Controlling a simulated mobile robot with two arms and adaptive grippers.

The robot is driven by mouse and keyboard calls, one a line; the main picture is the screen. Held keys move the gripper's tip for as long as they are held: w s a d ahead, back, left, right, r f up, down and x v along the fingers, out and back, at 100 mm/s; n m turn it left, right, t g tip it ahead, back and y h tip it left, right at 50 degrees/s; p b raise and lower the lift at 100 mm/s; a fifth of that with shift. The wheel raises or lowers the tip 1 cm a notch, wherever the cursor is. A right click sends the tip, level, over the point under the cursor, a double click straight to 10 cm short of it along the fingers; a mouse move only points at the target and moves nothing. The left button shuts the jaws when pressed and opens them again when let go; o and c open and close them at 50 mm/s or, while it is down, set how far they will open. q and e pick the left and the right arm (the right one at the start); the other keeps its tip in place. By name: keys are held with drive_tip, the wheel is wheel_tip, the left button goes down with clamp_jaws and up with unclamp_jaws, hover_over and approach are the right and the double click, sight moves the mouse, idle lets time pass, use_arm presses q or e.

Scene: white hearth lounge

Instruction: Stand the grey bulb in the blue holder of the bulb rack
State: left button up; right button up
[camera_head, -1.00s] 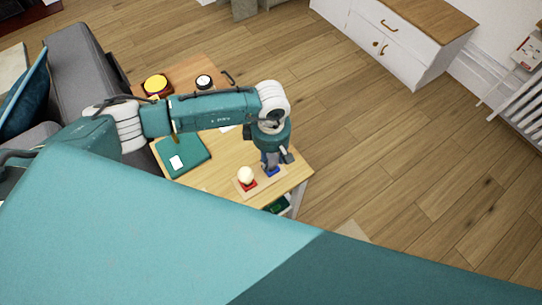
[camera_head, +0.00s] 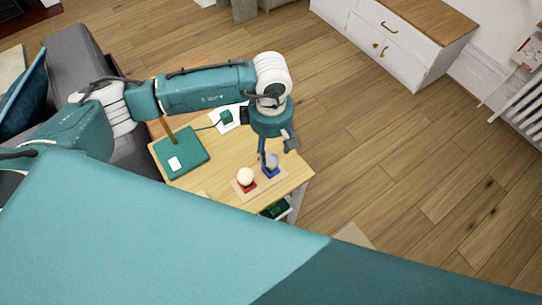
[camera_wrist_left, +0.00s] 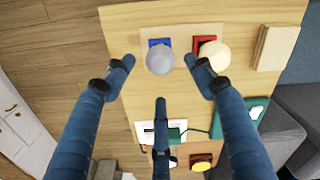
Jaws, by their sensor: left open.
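The grey bulb (camera_head: 271,160) stands in the blue holder (camera_head: 271,173) of the wooden bulb rack (camera_head: 237,187). It looks upright in the head view, and in the wrist view the grey bulb (camera_wrist_left: 160,57) covers part of the blue holder (camera_wrist_left: 153,42). A cream bulb (camera_head: 245,176) stands in the red holder (camera_head: 249,188) beside it. My left gripper (camera_head: 277,150) is open just above the grey bulb, its fingers spread with a gap around it in the wrist view. My right gripper is not in view.
The rack is near a corner of the wooden table (camera_head: 215,180). A teal base with a white card (camera_head: 192,149) and a small teal box (camera_head: 227,116) lie behind. A wooden block (camera_wrist_left: 285,47) lies beside the rack. A grey sofa (camera_head: 75,60) stands at left.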

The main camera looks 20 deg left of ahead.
use_arm(q)
wheel_tip(320, 180, up, 5)
drive_tip(key=shift+b, duration=0.4)
idle(0.3)
